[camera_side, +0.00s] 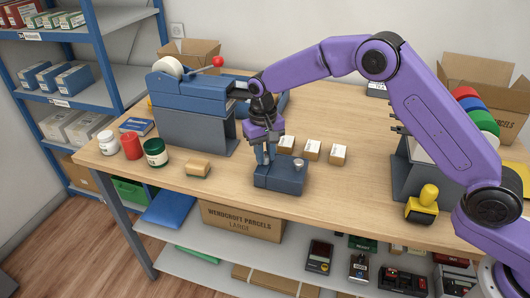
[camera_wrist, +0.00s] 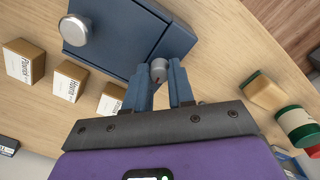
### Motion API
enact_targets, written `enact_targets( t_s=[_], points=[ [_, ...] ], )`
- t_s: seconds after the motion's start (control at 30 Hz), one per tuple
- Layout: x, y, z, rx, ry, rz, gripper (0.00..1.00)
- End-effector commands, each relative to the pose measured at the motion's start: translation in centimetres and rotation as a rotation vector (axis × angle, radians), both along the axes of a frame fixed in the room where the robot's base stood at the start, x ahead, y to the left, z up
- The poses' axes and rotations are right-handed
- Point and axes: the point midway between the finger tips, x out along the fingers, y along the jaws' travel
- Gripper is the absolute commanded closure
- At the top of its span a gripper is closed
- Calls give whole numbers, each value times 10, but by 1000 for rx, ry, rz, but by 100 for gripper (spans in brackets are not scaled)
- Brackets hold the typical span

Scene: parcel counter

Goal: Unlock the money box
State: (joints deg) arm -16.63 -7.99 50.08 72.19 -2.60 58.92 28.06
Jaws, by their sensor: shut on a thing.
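The money box (camera_side: 279,180) is a dark blue box on the wooden counter, near its front edge. It also shows in the wrist view (camera_wrist: 110,40), with a round silver knob (camera_wrist: 74,29) on its top. My gripper (camera_side: 265,162) points down over the left part of the box. In the wrist view its two blue fingers (camera_wrist: 160,80) are shut on a small silver cylinder with a red mark (camera_wrist: 159,68), which sits at the box's edge. Whether this is a key or a lock part of the box, I cannot tell.
Several small labelled cartons (camera_side: 312,149) stand behind and right of the box. A tan block (camera_side: 198,169) and a green jar (camera_side: 155,152) stand to the left. A blue machine (camera_side: 190,110) stands behind left, and a yellow stamp (camera_side: 424,204) at the right.

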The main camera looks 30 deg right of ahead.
Motion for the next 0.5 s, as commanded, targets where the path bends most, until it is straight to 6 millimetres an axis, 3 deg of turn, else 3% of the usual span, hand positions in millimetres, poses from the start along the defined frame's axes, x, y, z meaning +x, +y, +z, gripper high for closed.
enact_targets(
  t_s=[0.5],
  points=[
    [1,0,2,2,-5,-96,100]
  ],
)
